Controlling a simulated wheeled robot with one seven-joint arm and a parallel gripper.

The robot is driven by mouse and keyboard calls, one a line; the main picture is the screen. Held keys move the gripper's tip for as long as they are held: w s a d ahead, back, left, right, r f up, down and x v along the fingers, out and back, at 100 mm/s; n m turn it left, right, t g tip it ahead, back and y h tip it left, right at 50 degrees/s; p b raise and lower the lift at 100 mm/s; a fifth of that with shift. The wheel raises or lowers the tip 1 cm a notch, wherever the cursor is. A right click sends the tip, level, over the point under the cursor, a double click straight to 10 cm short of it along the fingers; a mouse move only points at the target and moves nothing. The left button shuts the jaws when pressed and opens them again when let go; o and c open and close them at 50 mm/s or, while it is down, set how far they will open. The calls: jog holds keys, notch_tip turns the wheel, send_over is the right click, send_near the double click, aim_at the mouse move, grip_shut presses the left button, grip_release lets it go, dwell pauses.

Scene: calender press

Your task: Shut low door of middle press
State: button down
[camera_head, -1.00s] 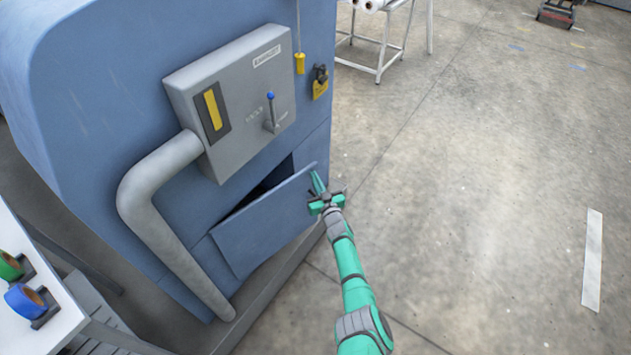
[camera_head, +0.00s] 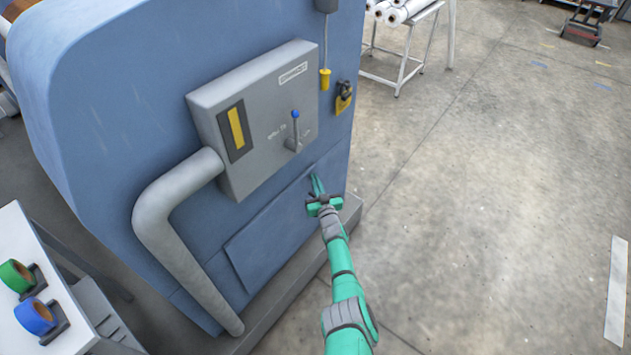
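The low door (camera_head: 272,238) is a blue panel at the bottom of the blue press (camera_head: 110,125), below the grey control box. It lies about flush with the press side, and no dark gap shows around it. My gripper (camera_head: 316,186) is at the door's upper right part, its green fingers against or very close to the panel. I cannot tell whether the fingers are apart or together, and nothing shows held between them.
The grey control box (camera_head: 262,118) with a blue-knobbed lever (camera_head: 295,130) juts out above the door. A thick grey pipe (camera_head: 165,225) bends down at the left. A white table (camera_head: 25,255) with tape rolls stands at far left. Open concrete floor lies right.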

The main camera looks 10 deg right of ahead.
jog(key=shift+w+a+r, duration=0.45)
jog(key=shift+w+r, duration=0.05)
jog(key=s+d+f, duration=0.1)
jog(key=s+d, duration=0.9)
jog(key=s, duration=0.1)
jog(key=shift+s, duration=0.2)
jog(key=shift+d, duration=0.1)
